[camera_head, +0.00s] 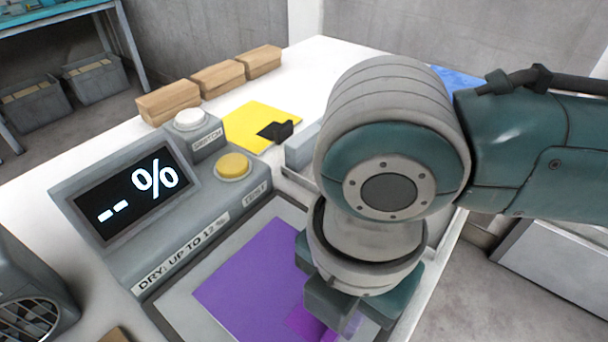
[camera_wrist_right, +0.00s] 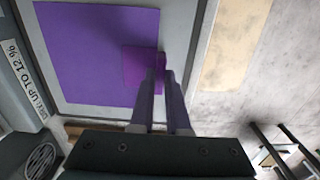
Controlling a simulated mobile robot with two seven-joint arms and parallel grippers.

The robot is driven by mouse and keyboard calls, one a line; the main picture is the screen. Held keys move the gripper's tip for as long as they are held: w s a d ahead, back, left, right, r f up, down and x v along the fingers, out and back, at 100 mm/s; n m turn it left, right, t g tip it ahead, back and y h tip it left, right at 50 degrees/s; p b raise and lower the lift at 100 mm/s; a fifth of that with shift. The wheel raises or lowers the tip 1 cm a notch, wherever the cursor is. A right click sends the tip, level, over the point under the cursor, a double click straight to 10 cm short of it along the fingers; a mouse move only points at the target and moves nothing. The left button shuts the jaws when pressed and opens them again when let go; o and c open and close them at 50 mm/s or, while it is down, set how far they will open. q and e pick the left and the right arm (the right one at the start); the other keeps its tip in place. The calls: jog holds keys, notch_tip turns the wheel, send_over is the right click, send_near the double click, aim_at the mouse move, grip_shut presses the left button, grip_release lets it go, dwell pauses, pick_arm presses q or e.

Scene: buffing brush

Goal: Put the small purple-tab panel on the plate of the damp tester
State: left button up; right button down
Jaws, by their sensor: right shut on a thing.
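The purple panel (camera_head: 245,268) lies over the light grey plate (camera_head: 182,312) of the damp tester (camera_head: 130,215), looking flat and within the plate's border. I cannot tell if it touches fully. My right gripper (camera_head: 338,326) is above its near right part, shut on the panel's purple tab. In the right wrist view the panel (camera_wrist_right: 85,55) has a magenta square patch (camera_wrist_right: 140,68) beside the fingertips (camera_wrist_right: 161,72). The tester's screen (camera_head: 132,195) reads "-- %". My wrist hides part of the panel and plate in the head view. My left gripper is not in view.
A yellow button (camera_head: 233,165) and a white button (camera_head: 189,119) are on the tester. A yellow panel with a black tab (camera_head: 255,127) lies behind it. Several wooden blocks (camera_head: 217,78) line the table's far left edge. A vented grey device (camera_head: 30,295) stands at the left.

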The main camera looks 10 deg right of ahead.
jog(key=shift+f, duration=0.15)
jog(key=c, duration=0.9)
grip_release()
